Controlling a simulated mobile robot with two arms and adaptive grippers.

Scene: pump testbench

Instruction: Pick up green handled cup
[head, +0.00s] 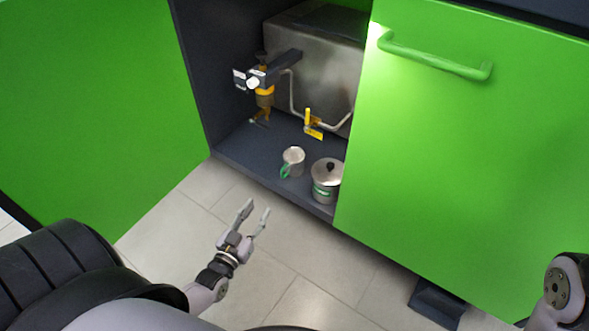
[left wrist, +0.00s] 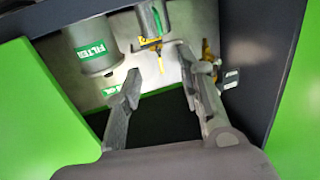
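The green-handled cup (head: 293,156) is a small metal mug on the cabinet floor. Its green handle faces the front left in the head view. In the left wrist view, what appears to be this cup (left wrist: 149,20) is at the top, beyond the fingers, with a bit of green on it. My left gripper (head: 257,214) is open and empty, in front of the cabinet opening and apart from the cup. Its spread fingers show in the left wrist view (left wrist: 148,93). My right gripper is not in view; only part of that arm shows at the lower right.
A yellow-handled valve (head: 312,127) and piping are behind, before a metal tank (head: 320,65). The left green door (head: 90,90) is open. The tiled floor in front is clear.

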